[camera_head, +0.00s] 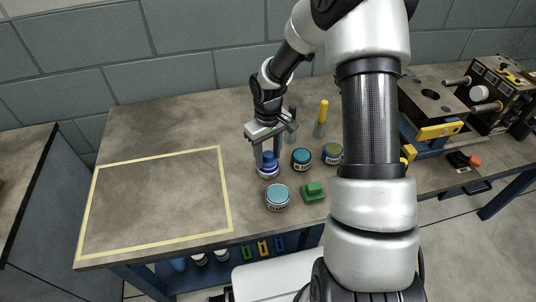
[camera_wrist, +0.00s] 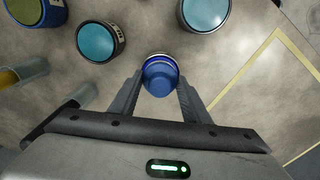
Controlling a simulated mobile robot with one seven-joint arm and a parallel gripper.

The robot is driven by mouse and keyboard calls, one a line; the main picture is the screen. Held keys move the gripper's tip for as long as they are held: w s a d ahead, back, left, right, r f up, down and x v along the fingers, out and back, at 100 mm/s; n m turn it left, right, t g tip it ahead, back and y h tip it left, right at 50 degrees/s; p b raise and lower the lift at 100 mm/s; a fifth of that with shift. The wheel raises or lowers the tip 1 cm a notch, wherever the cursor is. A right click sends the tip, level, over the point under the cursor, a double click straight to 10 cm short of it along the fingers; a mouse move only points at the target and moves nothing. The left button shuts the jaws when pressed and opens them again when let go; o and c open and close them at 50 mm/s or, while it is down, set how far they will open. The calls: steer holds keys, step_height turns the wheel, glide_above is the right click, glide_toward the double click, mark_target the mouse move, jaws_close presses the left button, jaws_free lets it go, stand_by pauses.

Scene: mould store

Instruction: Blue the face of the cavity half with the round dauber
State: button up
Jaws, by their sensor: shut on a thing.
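My gripper (camera_head: 266,157) points down at the worktable and is shut on a blue round-topped piece (camera_head: 269,160), which looks like the round dauber. In the wrist view the blue piece (camera_wrist: 160,78) sits between the two fingertips (camera_wrist: 160,88). A pale rim shows around its lower end, at or just above the table; whether it stands in a tin I cannot tell. At the right, a grey block with a dark hole (camera_head: 430,94) sits on a blue and yellow fixture, and a dark mould-like unit (camera_head: 500,88) stands beside it. Which is the cavity half is unclear.
The yellow-taped area (camera_head: 160,200) at left is empty. A wall runs behind.

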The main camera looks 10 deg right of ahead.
mark_target(268, 154)
steer(key=shift+f+b, duration=0.3)
steer(key=shift+f, duration=0.2)
stand_by(1.2)
steer(key=shift+r, duration=0.1)
steer(key=shift+r+p, duration=2.6)
steer(key=shift+r, duration=0.85)
steer(key=shift+r, duration=0.35)
steer(key=s+r+m+p, duration=0.2)
steer(key=r+p, duration=0.3)
steer(key=r, duration=0.3)
steer(key=s+r+m+p, duration=0.2)
steer(key=s+r+p, duration=0.2)
steer(key=r, duration=0.4)
steer(key=shift+m+p, duration=0.3)
steer(key=shift+p, duration=0.35)
steer(key=shift+w, duration=0.1)
